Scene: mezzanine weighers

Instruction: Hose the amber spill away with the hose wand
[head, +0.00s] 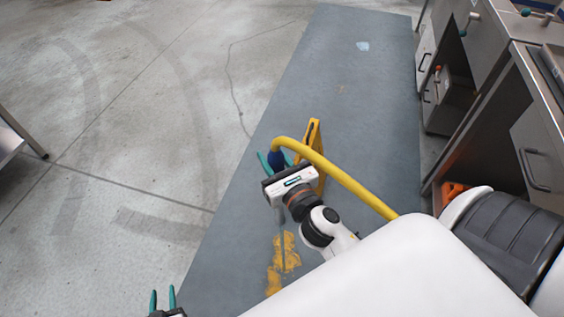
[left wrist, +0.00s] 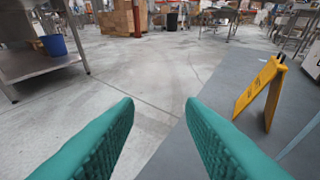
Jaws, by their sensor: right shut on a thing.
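The amber spill (head: 288,252) lies as an irregular patch on the grey floor strip, just below my right gripper in the head view. A thin grey streak crosses it; I cannot tell whether it is water. My right gripper (head: 273,163) is shut on the hose wand (head: 277,160), whose dark blue part shows between the teal fingers. A yellow hose runs from it to the lower right. The wand's far end is hidden. My left gripper (head: 163,299) is open and empty at the bottom edge; its teal fingers stand apart in the left wrist view (left wrist: 160,112).
A yellow floor sign (head: 314,135) stands just beyond my right gripper and also shows in the left wrist view (left wrist: 260,88). Steel counters (head: 500,100) line the right. A steel table (head: 12,140) stands at left. Concrete floor between is clear.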

